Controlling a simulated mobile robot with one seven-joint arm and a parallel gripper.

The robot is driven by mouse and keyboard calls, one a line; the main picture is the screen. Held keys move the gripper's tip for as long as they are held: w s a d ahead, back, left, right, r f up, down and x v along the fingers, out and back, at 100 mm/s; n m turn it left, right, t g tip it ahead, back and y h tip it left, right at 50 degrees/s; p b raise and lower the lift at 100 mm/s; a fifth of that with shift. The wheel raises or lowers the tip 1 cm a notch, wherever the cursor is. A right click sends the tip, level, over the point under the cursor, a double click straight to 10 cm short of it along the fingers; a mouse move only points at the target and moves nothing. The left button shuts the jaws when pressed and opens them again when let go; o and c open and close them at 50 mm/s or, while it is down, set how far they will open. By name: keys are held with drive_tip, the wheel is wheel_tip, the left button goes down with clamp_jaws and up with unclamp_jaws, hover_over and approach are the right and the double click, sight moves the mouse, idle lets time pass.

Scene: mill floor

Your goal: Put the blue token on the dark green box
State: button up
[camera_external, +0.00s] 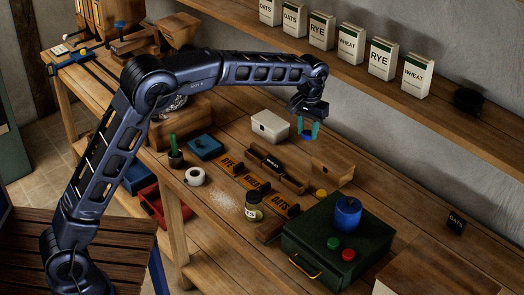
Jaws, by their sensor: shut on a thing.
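My gripper (307,129) is raised above the bench, near its middle, with its fingers pointing down. It is shut on the blue token (306,137), which shows small and partly hidden between the teal fingertips. The dark green box (316,270) stands on the bench at the lower right, to the right of and nearer the camera than my gripper. It has a brass handle on its front. A blue knobbed canister (347,215), a green token (333,243) and a red token (348,255) are on its lid. The token is held clear of the box.
A white lidded box (270,127), a wooden holder (332,172), labelled blocks (255,182), a jar (253,207) and a yellow token (321,193) lie around the bench's middle. A shelf (420,105) with labelled cartons runs behind. The box lid has bare patches.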

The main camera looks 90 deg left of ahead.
drive_tip(key=w+d+r+m, duration=0.1)
drive_tip(key=w+d, duration=0.1)
drive_tip(key=d, duration=0.5)
drive_tip(key=w+d+r+m, duration=0.1)
drive_tip(key=w+d, duration=0.1)
drive_tip(key=d, duration=0.6)
drive_tip(key=m, duration=0.1)
hover_over(319, 234)
wheel_tip(319, 234, down, 19)
drive_tip(key=shift+f, duration=0.1)
drive_tip(key=shift+f, duration=0.15)
drive_tip(key=o, duration=0.7)
drive_tip(key=shift+c, duration=0.2)
